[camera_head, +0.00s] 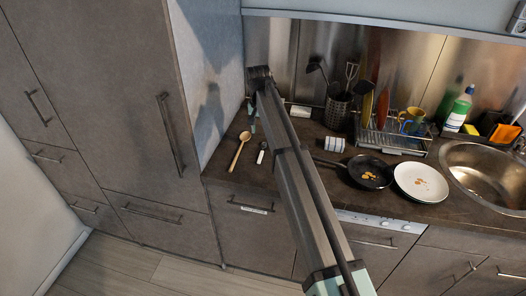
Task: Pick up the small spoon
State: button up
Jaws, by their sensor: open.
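A wooden spoon (239,151) lies on the left part of the dark countertop, its round bowl toward the back and its handle toward the front edge. It is the only clear spoon on the counter. A smaller white and dark item (262,153) lies just right of it, too small to identify for sure. My arm reaches up across the middle of the view and bends at the back. My gripper (252,125) shows small beside the arm, behind the spoon and apart from it. It is open and empty, and the arm partly hides it.
A black pan (369,173), a white plate (420,183) and a white cup-like object (334,144) stand to the right. Behind are a utensil holder (339,112) and a dish rack (390,139). The sink (487,174) is far right. A tall cabinet (110,90) borders the counter's left.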

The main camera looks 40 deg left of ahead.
jog(key=p, duration=0.1)
send_over(262, 152)
notch_tip(262, 152, down, 6)
jog(key=shift+s+r, duration=0.1)
jog(key=shift+r, duration=0.15)
jog(key=shift+f+p, duration=1.4)
jog(key=shift+f, duration=0.8)
jog(key=shift+a+f, duration=0.1)
jog(key=shift+f, duration=0.4)
jog(key=shift+f, duration=0.2)
grip_shut()
